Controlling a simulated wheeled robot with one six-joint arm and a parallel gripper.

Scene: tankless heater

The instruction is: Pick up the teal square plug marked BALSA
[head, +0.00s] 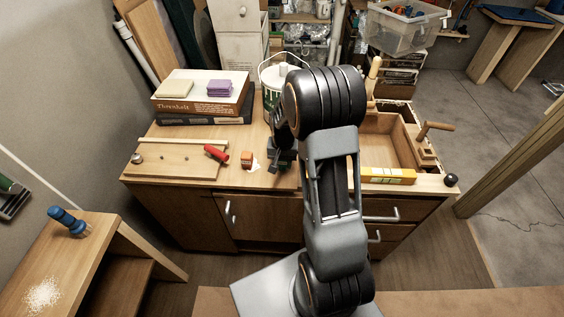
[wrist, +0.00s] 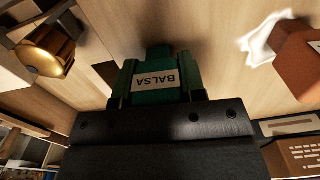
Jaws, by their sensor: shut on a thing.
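The teal square plug (wrist: 157,78) carries a pale label reading BALSA, which faces the camera in the wrist view. My gripper (wrist: 157,88) is shut on it, with a finger at each side. In the head view my gripper (head: 283,160) is over the wooden bench (head: 200,187), right of the small orange block, and the plug is hidden there by my arm. I cannot tell whether the plug touches the bench top.
An orange-brown block (head: 246,159) and a white scrap (wrist: 262,38) are close by. A red-handled tool (head: 216,153) lies left. Bare wood lies around the gripper.

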